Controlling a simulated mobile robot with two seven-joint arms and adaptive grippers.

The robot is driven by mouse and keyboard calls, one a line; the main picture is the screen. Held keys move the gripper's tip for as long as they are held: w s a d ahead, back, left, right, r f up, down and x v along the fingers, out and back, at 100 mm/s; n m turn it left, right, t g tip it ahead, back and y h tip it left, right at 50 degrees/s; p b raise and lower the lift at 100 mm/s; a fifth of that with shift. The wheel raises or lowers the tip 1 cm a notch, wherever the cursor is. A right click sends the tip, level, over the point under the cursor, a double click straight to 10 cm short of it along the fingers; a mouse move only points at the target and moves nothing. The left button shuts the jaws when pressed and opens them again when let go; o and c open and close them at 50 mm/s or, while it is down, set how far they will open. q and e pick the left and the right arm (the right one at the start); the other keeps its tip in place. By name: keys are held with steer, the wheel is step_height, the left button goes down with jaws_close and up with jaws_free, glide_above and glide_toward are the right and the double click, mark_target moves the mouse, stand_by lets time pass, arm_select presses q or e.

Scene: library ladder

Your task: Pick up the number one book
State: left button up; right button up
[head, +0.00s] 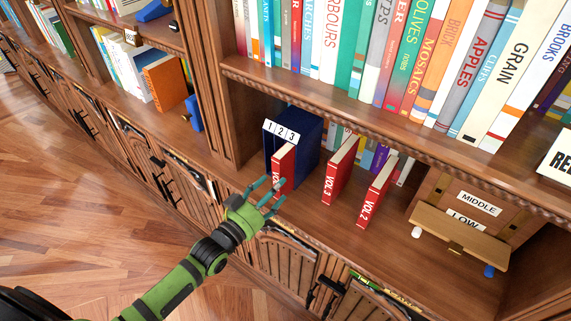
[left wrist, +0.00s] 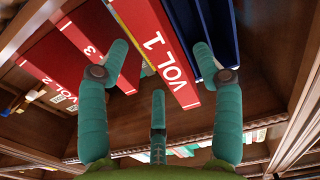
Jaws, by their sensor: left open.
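The red VOL. 1 book (head: 285,163) stands upright on the lower shelf, against the front of the blue slipcase (head: 307,143) marked 1 2 3. My left gripper (head: 264,192) is open in front of this book and hides the lower part of its spine. In the left wrist view, the VOL 1 spine (left wrist: 165,50) lies between my spread teal fingers (left wrist: 160,75), and I cannot tell whether any finger touches it. The red VOL. 3 book (head: 338,170) and VOL. 2 book (head: 376,193) stand apart to the right. My right gripper is out of view.
A shelf board (head: 390,118) full of books overhangs the red books. A small wooden step (head: 459,237) with MIDDLE and LOW labels stands at the right. More books stand behind the volumes. An orange book (head: 166,83) is on the left shelf. The wooden floor (head: 70,185) is clear.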

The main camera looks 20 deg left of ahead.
mark_target(285, 175)
arm_select(q)
steer(key=x, duration=0.2)
steer(key=r+p+x, duration=0.1)
steer(key=x, duration=0.1)
steer(key=shift+w+d+p, duration=0.15)
steer(key=shift+w+p, duration=0.15)
steer(key=shift+w, duration=0.05)
steer(key=shift+w+d+f, duration=0.1)
steer(key=shift+w, duration=0.2)
steer(key=shift+c, duration=0.4)
jaws_close()
